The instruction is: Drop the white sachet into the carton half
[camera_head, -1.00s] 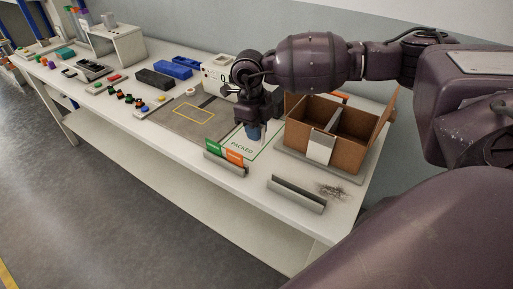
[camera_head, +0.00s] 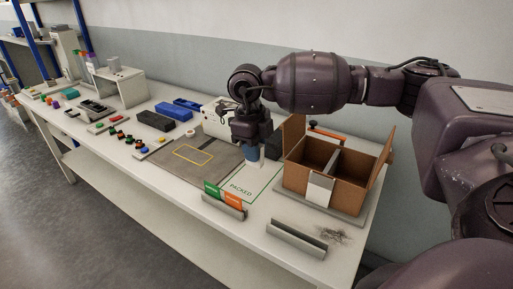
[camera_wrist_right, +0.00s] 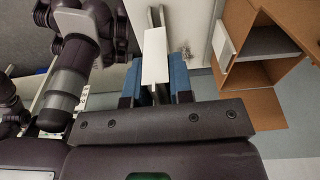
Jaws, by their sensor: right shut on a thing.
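My right gripper (camera_head: 251,152) is shut on the white sachet (camera_wrist_right: 155,56), which shows in the right wrist view as a flat white rectangle between the blue fingers (camera_wrist_right: 156,85). In the head view the gripper hangs over the mat area by the green PACKED outline, left of the carton. My left gripper is not in view.
A green and orange card holder (camera_head: 224,205) and a grey rail (camera_head: 296,240) stand at the front edge. An orange-handled thing (camera_head: 327,133) is behind the carton. A white box (camera_head: 216,118) stands behind the gripper. Carton flaps stand up at left and right.

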